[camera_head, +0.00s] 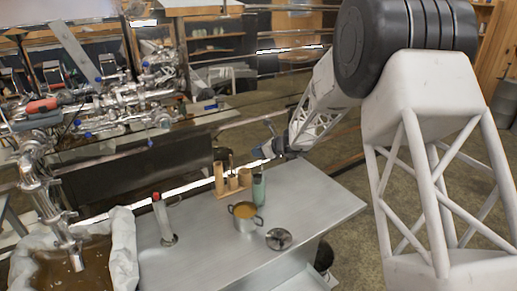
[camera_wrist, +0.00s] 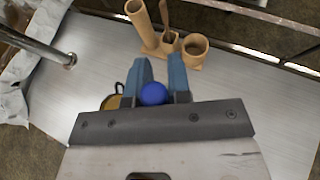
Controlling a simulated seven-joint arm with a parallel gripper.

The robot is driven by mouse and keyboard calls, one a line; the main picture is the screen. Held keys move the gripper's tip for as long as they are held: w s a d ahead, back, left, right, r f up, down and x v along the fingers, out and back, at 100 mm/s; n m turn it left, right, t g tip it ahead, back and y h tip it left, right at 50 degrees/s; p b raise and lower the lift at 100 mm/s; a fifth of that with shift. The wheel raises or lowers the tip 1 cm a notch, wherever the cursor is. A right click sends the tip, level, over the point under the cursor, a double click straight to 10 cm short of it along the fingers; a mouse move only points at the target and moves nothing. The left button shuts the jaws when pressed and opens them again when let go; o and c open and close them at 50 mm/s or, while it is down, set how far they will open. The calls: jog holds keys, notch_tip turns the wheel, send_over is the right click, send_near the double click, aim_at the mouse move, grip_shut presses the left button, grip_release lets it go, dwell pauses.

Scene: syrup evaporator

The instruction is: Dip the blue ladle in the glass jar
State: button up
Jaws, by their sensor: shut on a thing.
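My gripper (camera_head: 264,151) is above the back edge of the metal table, its blue fingers pointing left and down. In the wrist view my gripper (camera_wrist: 161,72) has a round blue knob (camera_wrist: 153,94) between its fingers, which looks like the handle end of the blue ladle; the rest of the ladle cannot be made out. A greenish upright cylinder (camera_head: 259,188), probably the glass jar, stands on the table below my gripper, apart from it. I cannot make out the jar in the wrist view.
A wooden holder with tubes (camera_head: 220,181) stands left of the cylinder. A two-handled pot of amber content (camera_head: 244,223) and a round metal lid (camera_head: 279,238) are in front. The table's right part is clear.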

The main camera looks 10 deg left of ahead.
jog(key=shift+f, duration=2.9)
jog(key=shift+r, duration=0.2)
notch_tip(320, 180, up, 11)
jog(key=shift+r, duration=0.15)
dwell(1.9)
jog(key=shift+w, duration=0.1)
dwell(0.7)
